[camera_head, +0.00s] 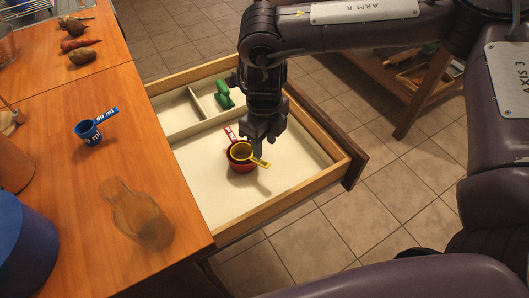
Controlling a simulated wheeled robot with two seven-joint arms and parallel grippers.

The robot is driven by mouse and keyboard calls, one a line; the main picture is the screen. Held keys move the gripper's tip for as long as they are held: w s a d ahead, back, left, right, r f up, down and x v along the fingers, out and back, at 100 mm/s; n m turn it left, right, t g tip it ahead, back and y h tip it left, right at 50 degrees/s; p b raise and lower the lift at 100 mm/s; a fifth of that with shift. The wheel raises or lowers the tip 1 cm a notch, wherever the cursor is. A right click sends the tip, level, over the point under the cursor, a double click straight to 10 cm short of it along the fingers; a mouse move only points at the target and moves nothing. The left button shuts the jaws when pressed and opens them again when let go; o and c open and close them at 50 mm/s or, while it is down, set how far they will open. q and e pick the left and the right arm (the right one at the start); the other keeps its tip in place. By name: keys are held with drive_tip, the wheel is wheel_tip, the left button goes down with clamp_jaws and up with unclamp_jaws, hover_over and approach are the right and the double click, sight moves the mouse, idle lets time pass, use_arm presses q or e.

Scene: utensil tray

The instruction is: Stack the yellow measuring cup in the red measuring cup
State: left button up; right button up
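The red measuring cup (240,168) sits in the open drawer, with its red handle pointing up and left. The yellow measuring cup (239,151) appears over the mouth of the red cup, its handle (260,162) pointing right and down. I cannot tell how deep it sits inside the red cup. My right gripper (257,148) points down just above the yellow cup's handle. Its fingertips are small and dark, so I cannot tell whether they are open or touch the handle. My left gripper is out of view.
The wooden drawer (288,213) has a divided back part holding a green object (223,95). The drawer floor around the cups is clear.

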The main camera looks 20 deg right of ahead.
wheel_tip(320, 180, up, 6)
drive_tip(key=shift+f, duration=0.1)
idle(0.6)
